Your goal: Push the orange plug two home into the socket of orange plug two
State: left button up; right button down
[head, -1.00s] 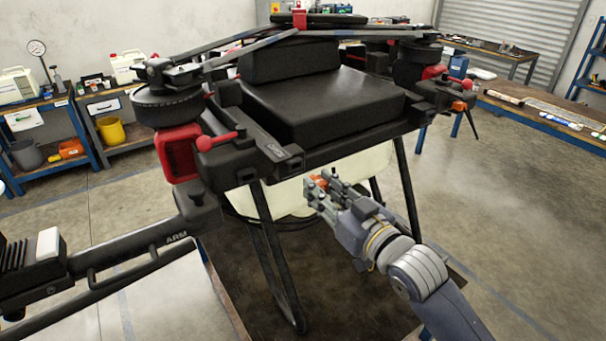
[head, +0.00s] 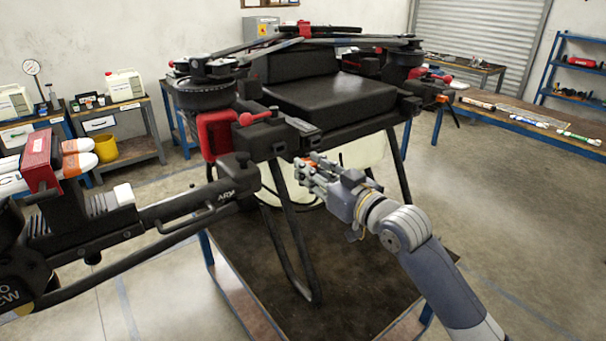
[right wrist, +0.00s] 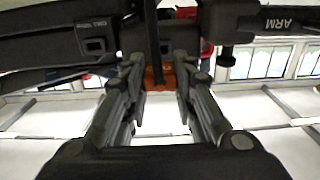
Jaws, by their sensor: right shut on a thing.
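The orange plug (head: 311,161) is mostly covered by my right gripper (head: 306,172), which is shut on it just below the drone's front edge. In the right wrist view the orange plug (right wrist: 153,76) shows between the fingertips of the right gripper (right wrist: 160,88), under the dark frame. A black housing with a square opening and a partly readable label ending in "TWO" (right wrist: 95,44) is to the left of it. I cannot tell which opening is the plug's socket, or how deep the plug sits. My left gripper is not in view.
The black drone (head: 330,97) stands on thin legs on a dark-topped table (head: 340,295). Its arm (head: 185,207) reaches toward the left foreground. A pale tank (head: 365,152) hangs behind my right gripper. Open floor lies to the right.

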jog(key=shift+x, duration=0.95)
jog(key=x, duration=0.2)
jog(key=shift+w+a, duration=0.2)
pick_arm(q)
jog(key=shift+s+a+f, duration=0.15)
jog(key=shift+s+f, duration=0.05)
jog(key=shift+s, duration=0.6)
pick_arm(e)
jog(key=shift+w+a, duration=0.4)
jog(key=shift+w, duration=0.1)
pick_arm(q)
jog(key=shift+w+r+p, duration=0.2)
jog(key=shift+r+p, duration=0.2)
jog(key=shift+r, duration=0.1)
pick_arm(e)
jog(key=shift+r, duration=0.1)
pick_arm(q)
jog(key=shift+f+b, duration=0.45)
pick_arm(e)
jog(key=shift+x, duration=1.3)
